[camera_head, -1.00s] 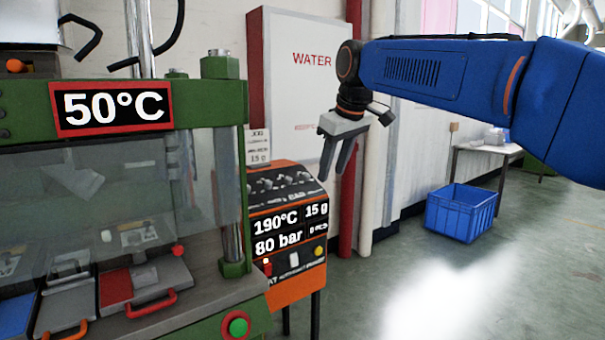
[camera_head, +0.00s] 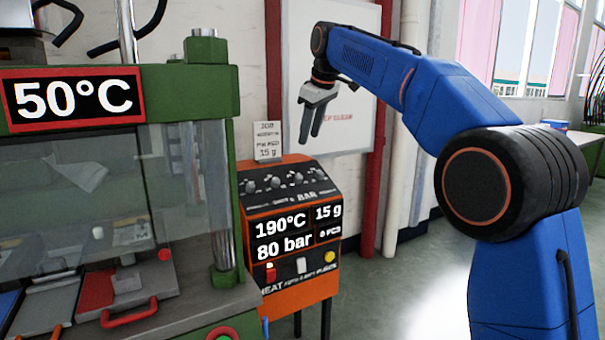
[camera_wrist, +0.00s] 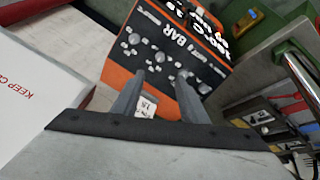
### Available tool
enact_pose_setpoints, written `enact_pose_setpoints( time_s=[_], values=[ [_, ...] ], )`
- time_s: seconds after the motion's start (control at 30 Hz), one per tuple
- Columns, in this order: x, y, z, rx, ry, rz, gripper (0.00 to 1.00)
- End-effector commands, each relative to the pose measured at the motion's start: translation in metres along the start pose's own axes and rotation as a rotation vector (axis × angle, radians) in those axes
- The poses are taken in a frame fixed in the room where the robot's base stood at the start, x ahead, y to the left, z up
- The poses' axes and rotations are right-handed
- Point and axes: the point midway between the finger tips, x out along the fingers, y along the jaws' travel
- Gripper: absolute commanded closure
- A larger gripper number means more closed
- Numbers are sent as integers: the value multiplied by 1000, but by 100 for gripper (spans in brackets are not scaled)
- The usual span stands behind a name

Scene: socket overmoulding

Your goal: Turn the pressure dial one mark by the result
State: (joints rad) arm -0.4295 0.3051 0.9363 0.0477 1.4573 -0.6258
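The orange and black control panel (camera_head: 292,289) stands right of the green press. Its display reads 190°C, 80 bar, 15 g and a small PCS line. A row of dials (camera_head: 273,184) sits on its sloped top, with the word BAR below them; single dial marks are too small to read. In the wrist view the dials (camera_wrist: 160,57) lie ahead of the fingertips, upside down. My gripper (camera_head: 308,140) hangs above and behind the panel, fingers apart and empty, touching no dial. It also shows in the wrist view (camera_wrist: 165,92).
A paper card (camera_head: 267,142) reading 15 g stands at the panel's back edge. The green press (camera_head: 212,80) with a 50°C sign (camera_head: 73,99) is at left.

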Motion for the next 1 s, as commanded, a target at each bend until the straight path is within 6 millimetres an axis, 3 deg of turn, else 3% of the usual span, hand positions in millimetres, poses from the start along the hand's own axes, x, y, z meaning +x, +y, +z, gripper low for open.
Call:
enact_pose_setpoints(
  time_s=[0.7,1.0],
  values=[
    [124,0,1,1,-3,-1,61],
    [156,0,1,1,0,0,61]
  ],
)
